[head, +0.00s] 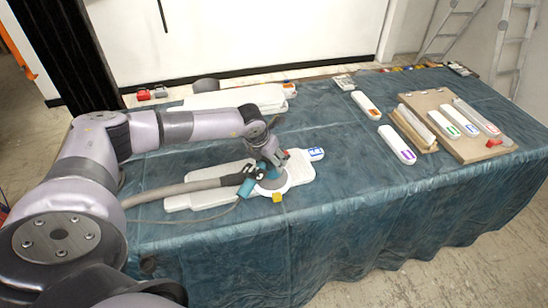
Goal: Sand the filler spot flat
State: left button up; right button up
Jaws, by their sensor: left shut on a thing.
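My left gripper (262,165) points down over the table and is shut on a teal and black sander (246,187) with a grey hose trailing left. The sander's round head is over the right part of a white relief panel (205,196) lying flat on the cloth. I cannot tell whether its pad touches the panel. The filler spot cannot be made out; the sander and gripper cover that part of the panel. My right gripper is not in view.
A blue cloth covers the table (330,240). More white panels (235,99) lie behind. The cloth between the sander and these is largely clear.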

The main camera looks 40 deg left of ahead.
pick_arm(q)
jog(key=shift+s+a+r, duration=0.2)
jog(key=shift+s+a, duration=0.9)
jog(key=shift+s, duration=0.15)
jog(key=shift+s+a+r, duration=0.1)
jog(key=shift+s+a, duration=0.4)
jog(key=shift+s, duration=0.05)
jog(key=shift+d, duration=0.1)
